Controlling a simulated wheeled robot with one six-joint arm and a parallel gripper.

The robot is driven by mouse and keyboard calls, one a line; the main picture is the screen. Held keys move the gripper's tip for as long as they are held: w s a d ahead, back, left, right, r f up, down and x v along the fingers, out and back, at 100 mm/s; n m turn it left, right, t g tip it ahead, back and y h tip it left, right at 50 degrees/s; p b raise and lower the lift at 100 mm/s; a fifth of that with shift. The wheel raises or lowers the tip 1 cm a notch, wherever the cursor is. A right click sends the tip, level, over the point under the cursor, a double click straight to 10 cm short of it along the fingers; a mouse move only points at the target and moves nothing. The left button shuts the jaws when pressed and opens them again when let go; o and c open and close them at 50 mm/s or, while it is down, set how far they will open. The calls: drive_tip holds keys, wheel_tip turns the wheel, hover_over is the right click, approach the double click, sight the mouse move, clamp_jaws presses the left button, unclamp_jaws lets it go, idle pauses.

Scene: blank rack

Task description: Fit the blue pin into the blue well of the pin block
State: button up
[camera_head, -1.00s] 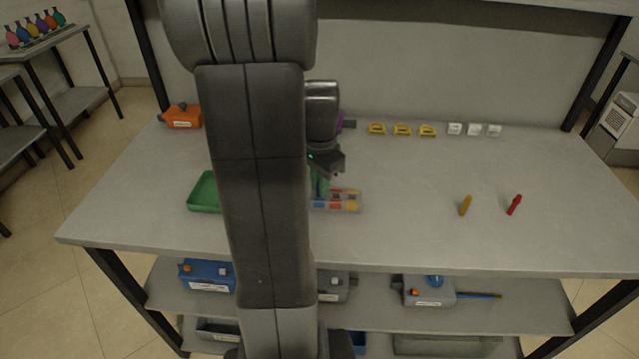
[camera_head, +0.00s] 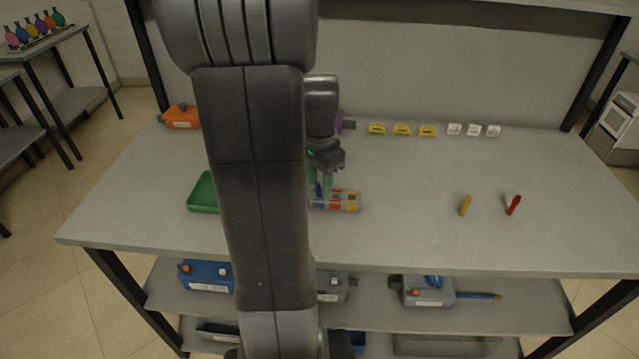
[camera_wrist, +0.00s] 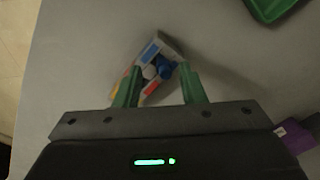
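The pin block (camera_head: 349,209) is a small clear block with red, blue and yellow patches, on the table right of my arm. It also shows in the wrist view (camera_wrist: 172,44), partly hidden by my gripper. The blue pin (camera_wrist: 167,69) is between the fingers at the block's blue end; in the head view a bit of its blue (camera_head: 318,188) shows by the fingertips. I cannot tell how deep it sits in a well. My gripper (camera_wrist: 160,68) has its green fingers apart, with gaps beside the pin. In the head view the gripper (camera_head: 321,186) is just above the block.
A yellow pin (camera_head: 465,205) and a red pin (camera_head: 513,205) stand on the right. A green tray (camera_head: 203,194) lies left of my arm. Yellow pieces (camera_head: 402,130) and white pieces (camera_head: 474,130) line the back.

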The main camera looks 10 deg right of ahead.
wheel_tip(320, 180, up, 11)
idle(0.3)
drive_tip(key=shift+f, duration=0.15)
wheel_tip(320, 180, down, 12)
drive_tip(key=shift+s+f, duration=0.1)
drive_tip(key=shift+f, duration=0.15)
wheel_tip(320, 180, up, 2)
drive_tip(key=shift+r, duration=0.75)
drive_tip(key=shift+f, duration=0.1)
